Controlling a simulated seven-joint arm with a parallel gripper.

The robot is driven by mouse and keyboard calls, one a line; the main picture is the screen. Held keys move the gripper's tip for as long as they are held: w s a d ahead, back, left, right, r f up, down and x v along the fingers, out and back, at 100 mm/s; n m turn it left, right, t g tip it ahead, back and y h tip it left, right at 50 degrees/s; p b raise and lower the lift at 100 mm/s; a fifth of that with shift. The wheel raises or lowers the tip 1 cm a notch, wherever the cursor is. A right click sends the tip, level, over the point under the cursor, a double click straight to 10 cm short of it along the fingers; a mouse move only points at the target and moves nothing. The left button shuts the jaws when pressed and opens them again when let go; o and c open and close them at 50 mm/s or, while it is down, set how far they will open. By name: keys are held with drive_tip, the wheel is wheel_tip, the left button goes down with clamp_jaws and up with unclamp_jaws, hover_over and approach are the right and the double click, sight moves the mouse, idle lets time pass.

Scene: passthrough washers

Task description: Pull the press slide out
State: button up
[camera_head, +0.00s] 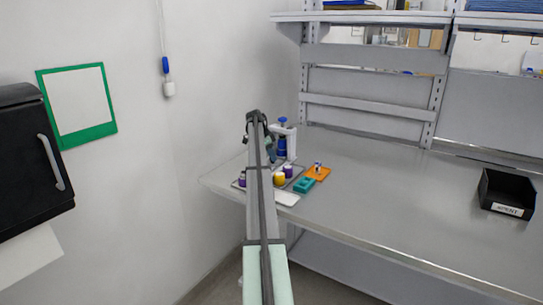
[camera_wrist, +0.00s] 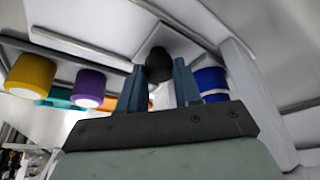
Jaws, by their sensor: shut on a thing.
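The press (camera_head: 291,136) is a white frame with blue parts, standing at the left end of the bench. In the wrist view, a round black knob (camera_wrist: 158,64) sits between the two blue fingers of my gripper (camera_wrist: 160,82). The knob appears to belong to the press slide, in front of a pale plate. My gripper is shut on this knob. A blue cylinder (camera_wrist: 211,80) of the press shows just right of the fingers. In the head view my arm hides much of the gripper, the knob and the slide.
A yellow-topped piece (camera_head: 279,179) and purple pieces (camera_head: 288,171) stand close to the press. A teal block (camera_head: 304,186), an orange tray (camera_head: 324,175) and a white plate (camera_head: 287,198) lie nearby. A black bin (camera_head: 507,193) is far right; the bench (camera_head: 400,185) between is clear.

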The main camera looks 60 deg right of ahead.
clamp_jaws()
drive_tip(key=a, duration=1.1)
drive_tip(key=shift+a, duration=0.25)
drive_tip(key=shift+o, duration=1.9)
unclamp_jaws()
drive_tip(key=shift+a, duration=0.1)
drive_tip(key=o, duration=0.3)
drive_tip(key=shift+o, duration=0.2)
drive_tip(key=v, duration=1.3)
drive_tip(key=shift+r, duration=0.35)
